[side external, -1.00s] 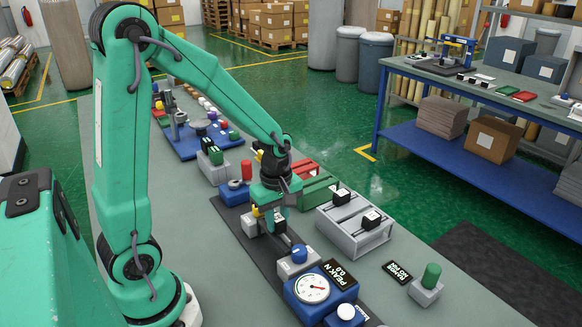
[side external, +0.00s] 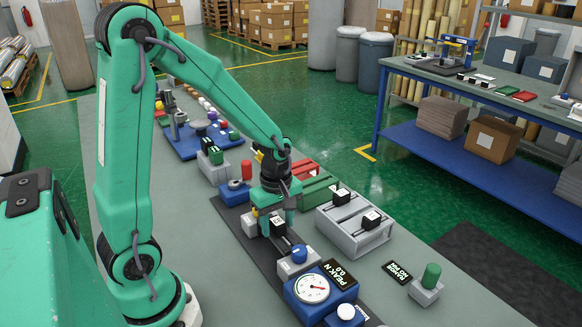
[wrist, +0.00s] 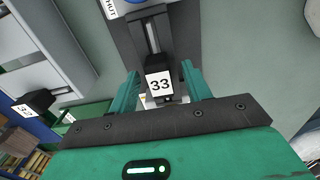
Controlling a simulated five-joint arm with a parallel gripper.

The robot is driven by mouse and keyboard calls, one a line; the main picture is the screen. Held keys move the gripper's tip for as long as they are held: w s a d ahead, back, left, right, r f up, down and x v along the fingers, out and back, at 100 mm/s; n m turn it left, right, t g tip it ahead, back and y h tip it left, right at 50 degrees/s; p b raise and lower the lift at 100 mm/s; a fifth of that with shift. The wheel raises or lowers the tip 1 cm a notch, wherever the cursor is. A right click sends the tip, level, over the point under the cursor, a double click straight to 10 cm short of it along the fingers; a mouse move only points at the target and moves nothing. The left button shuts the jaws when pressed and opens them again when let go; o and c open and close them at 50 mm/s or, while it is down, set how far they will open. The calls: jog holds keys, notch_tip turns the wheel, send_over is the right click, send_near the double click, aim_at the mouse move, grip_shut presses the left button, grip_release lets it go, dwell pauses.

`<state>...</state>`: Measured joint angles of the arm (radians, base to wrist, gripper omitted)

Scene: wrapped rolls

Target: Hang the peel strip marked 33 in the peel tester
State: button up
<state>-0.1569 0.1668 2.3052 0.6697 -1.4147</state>
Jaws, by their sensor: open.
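The peel strip marked 33 (wrist: 160,84) has a black end block with a white number label, and a dark bar runs from it up the wrist view. My gripper (wrist: 160,90) is open, with one teal finger on each side of this block; I cannot tell whether either touches it. In the side view my gripper (side external: 275,222) is low over the dark mat. The peel tester (side external: 312,288) is blue with a round dial and a display reading "PEAK N 0.0". A grey block with a blue knob (side external: 299,256) sits between the dial and my gripper.
A grey rack (side external: 355,238) with two black-ended strips stands right of my gripper. A green knob on a grey block (side external: 428,284) and a dark sign (side external: 398,272) are further right. Green boxes (side external: 318,188) and a blue tray (side external: 190,140) with small items lie behind.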

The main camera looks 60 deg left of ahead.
jog(key=shift+r, duration=3.9)
jog(key=shift+r, duration=0.1)
jog(key=shift+s+d+r+m, duration=0.2)
jog(key=shift+r+m, duration=0.25)
jog(key=shift+m, duration=0.15)
jog(key=s+d+r+m+t, duration=0.4)
jog(key=s+r+m, duration=0.4)
jog(key=m, duration=0.8)
jog(key=shift+s+d+r+m+t, duration=0.35)
jog(key=shift+r+m+t, duration=0.1)
jog(key=shift+t, duration=0.35)
